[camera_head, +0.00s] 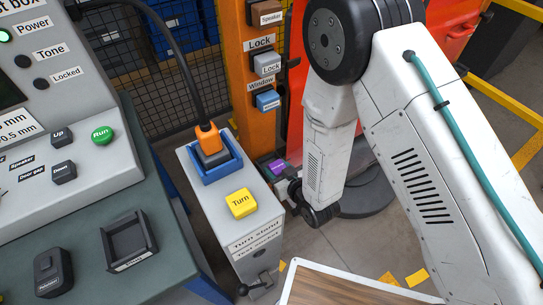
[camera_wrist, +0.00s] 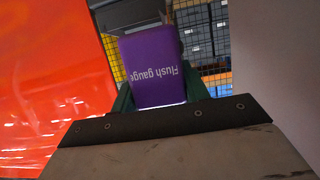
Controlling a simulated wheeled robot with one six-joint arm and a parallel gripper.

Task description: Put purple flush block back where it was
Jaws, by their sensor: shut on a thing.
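The purple flush block (camera_wrist: 155,65) fills the middle of the wrist view. Its "Flush gauge" lettering appears upside down there. My gripper (camera_wrist: 160,92) is shut on it, with a dark green finger at each side. In the head view the block (camera_head: 278,166) is a small purple patch beside the orange post, partly hidden by my gripper (camera_head: 285,174) and wrist. An empty black tray (camera_head: 131,242) with a small label lies on the green bench at the lower left. A dark block (camera_head: 53,271) stands on the bench left of the tray.
A sloped control box (camera_head: 60,180) with buttons stands behind the tray. The turn stand (camera_head: 230,208), with a yellow Turn button and a cabled orange tool in a blue holder, stands between bench and arm. A wood-topped surface (camera_head: 345,289) is at the bottom. An orange-red panel (camera_wrist: 50,85) is close left.

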